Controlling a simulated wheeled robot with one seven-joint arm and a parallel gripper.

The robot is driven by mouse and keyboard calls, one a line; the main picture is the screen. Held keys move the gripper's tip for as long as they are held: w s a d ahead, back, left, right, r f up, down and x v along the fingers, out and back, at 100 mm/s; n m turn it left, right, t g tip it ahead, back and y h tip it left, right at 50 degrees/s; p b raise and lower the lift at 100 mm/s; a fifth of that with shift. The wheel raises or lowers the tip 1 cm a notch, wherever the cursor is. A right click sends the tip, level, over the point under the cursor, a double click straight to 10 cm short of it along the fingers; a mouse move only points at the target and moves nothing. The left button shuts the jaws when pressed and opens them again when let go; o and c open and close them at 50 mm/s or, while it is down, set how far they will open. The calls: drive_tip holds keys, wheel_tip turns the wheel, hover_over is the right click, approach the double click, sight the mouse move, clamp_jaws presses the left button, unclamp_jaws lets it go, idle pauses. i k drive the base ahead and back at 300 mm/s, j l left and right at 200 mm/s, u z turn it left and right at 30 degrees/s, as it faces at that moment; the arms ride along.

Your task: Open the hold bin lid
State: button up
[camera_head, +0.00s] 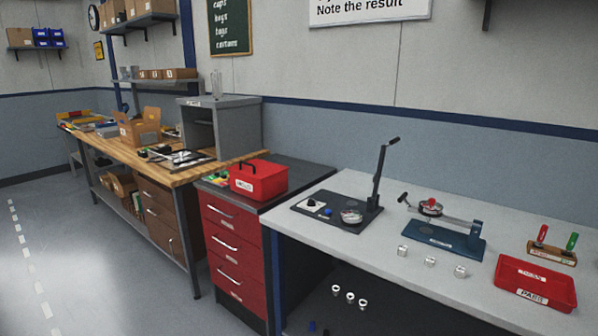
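A red box (258,181) with a dark handle on its top and a small pale label on its front stands on the dark top of the red drawer cabinet. It looks like the hold bin, but its label is too small to read surely. Its lid (268,167) appears shut. My gripper is not in view, so its state does not show.
The red drawer cabinet (235,245) stands between a wooden bench (190,176) and a pale table (390,268). The table bears a dark lever fixture (350,216), a blue gauge fixture (445,238), several small metal parts and a red tray (535,283). Floor at left is clear.

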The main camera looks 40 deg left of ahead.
sight(260, 170)
drive_tip(key=u, duration=1.85)
drive_tip(key=i+j, duration=0.5)
drive_tip(key=i, duration=0.2)
drive_tip(key=i+j, duration=0.55)
drive_tip(key=i+j+z, duration=0.1)
drive_tip(key=i+j, duration=0.4)
drive_tip(key=i, duration=0.3)
